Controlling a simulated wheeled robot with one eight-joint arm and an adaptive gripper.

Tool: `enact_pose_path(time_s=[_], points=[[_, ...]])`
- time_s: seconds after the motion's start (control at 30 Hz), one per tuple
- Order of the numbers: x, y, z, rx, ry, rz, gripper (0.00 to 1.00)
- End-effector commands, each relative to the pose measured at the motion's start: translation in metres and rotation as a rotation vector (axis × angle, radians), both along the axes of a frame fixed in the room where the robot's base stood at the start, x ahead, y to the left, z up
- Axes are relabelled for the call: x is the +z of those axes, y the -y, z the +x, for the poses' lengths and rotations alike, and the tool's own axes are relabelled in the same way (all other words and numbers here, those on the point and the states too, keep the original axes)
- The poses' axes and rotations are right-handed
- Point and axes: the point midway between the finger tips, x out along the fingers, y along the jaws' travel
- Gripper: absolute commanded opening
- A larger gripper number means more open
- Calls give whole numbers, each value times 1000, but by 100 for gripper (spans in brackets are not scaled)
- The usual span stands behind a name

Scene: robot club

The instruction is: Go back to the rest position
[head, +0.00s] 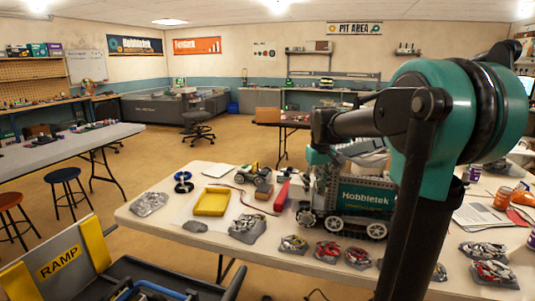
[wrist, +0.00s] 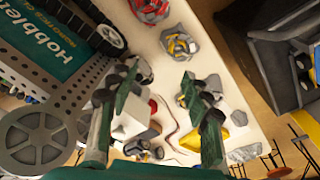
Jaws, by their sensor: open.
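My gripper (wrist: 160,88) shows in the wrist view with its two green fingers spread apart and nothing between them. Past the fingers, below, lies the white table with its parts. In the head view my teal and dark arm crosses the right side and reaches left over the table. The gripper end is mostly hidden there, close to the grey and green Hobbletek robot (head: 362,196). That robot also fills the upper left of the wrist view (wrist: 50,40), beside the left finger.
The white table (head: 150,225) holds a yellow tray (head: 212,201), a small wheeled car (head: 254,174), a red object (head: 282,196) and several bagged parts (head: 248,228). Open floor lies beyond the table.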

Motion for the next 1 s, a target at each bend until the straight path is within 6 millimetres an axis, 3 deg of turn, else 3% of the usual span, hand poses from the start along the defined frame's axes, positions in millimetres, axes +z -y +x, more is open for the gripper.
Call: enact_pose_path(time_s=[0.17, 0.4, 0.5, 0.6, 0.7, 1.0], points=[[-56, 9, -60, -91, 69, 14, 49], [-150, 19, -171, -248, 190, 52, 49], [-176, 21, -204, -292, 224, 65, 49], [-192, 22, -225, -319, 245, 74, 49], [-198, 23, -233, -331, 255, 77, 49], [-198, 23, -233, -331, 255, 77, 49]])
